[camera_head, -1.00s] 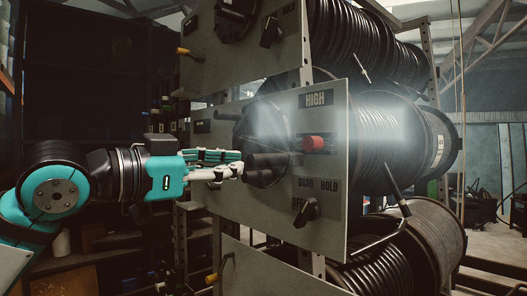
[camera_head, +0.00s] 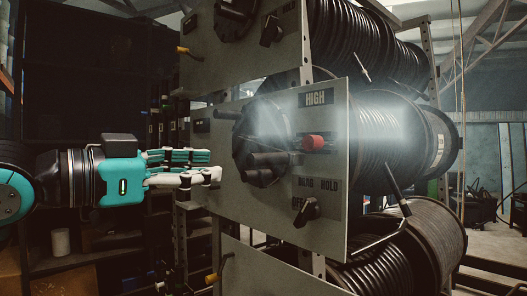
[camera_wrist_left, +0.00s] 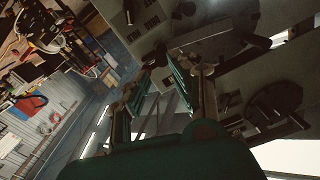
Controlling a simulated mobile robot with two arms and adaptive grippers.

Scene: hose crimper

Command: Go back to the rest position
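My left gripper (camera_head: 214,174) shows at the left of the head view, with its arm coming in from the left edge. Its teal and white fingers point right, toward the grey panel (camera_head: 225,200) marked HIGH. The fingertips are close to the dark round hub with handles (camera_head: 265,160) but appear apart from it. In the left wrist view the two fingers (camera_wrist_left: 160,75) stand apart with nothing between them. The gripper is open and empty. My right gripper is not in either view.
Hose reels (camera_head: 385,145) stand behind the panel on a metal rack. The panel carries a red knob (camera_head: 313,142) and a black switch (camera_head: 306,211). Dark shelving (camera_head: 80,80) fills the left background. Open floor (camera_head: 495,245) shows at the far right.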

